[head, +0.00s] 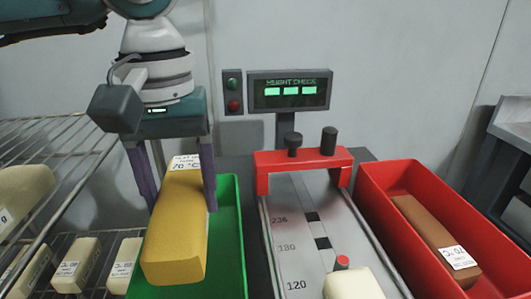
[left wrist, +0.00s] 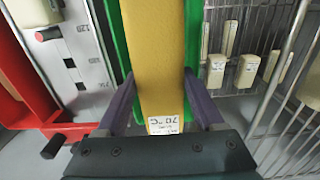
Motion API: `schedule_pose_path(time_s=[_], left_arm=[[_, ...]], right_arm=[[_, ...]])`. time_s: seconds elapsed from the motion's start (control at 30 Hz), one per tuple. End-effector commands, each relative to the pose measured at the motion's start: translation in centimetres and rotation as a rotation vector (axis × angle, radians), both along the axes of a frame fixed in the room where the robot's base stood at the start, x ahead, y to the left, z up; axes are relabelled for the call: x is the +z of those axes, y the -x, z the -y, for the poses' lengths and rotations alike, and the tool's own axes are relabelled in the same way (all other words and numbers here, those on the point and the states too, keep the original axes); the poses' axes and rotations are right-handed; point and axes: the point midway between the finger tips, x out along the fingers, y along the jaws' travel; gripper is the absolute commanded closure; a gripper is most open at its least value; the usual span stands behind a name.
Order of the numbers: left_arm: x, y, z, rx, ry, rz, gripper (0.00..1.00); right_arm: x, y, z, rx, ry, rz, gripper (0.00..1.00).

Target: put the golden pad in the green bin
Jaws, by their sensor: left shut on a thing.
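The golden pad (head: 177,232) is a long yellow block with a white label on its far end. My left gripper (head: 181,200) is shut on it, one purple finger on each side near the labelled end. The pad also fills the middle of the left wrist view (left wrist: 158,60), between the fingers (left wrist: 158,90). The green bin (head: 229,245) lies under and around the pad in the head view. Its wall also shows in the left wrist view (left wrist: 113,35). I cannot tell whether the pad touches the bin floor. My right gripper is not in view.
A scale track (head: 300,235) with a red gate (head: 303,160) stands right of the green bin, with a cream block (head: 352,285) on it. A red bin (head: 378,183) holding a brown block (head: 430,228) is at the right. Wire shelves (head: 60,150) with cream blocks stand at the left.

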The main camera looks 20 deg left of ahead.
Motion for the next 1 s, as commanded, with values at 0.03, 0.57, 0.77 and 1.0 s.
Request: schedule_pose_path(time_s=[0.03, 0.57, 0.77, 1.0], left_arm=[[-1.0, 0.0, 0.0, 0.0, 0.0, -0.001, 0.87], [-6.9, 0.0, 0.0, -0.001, 0.0, 0.0, 0.87], [-7.8, 0.0, 0.0, -0.001, 0.0, 0.0, 0.87], [-7.8, 0.0, 0.0, -0.001, 0.0, 0.0, 0.87]], right_arm=[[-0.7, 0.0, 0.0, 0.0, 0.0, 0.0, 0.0], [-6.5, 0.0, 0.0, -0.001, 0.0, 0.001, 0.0], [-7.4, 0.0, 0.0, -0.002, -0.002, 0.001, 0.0], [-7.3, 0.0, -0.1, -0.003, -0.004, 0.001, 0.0]])
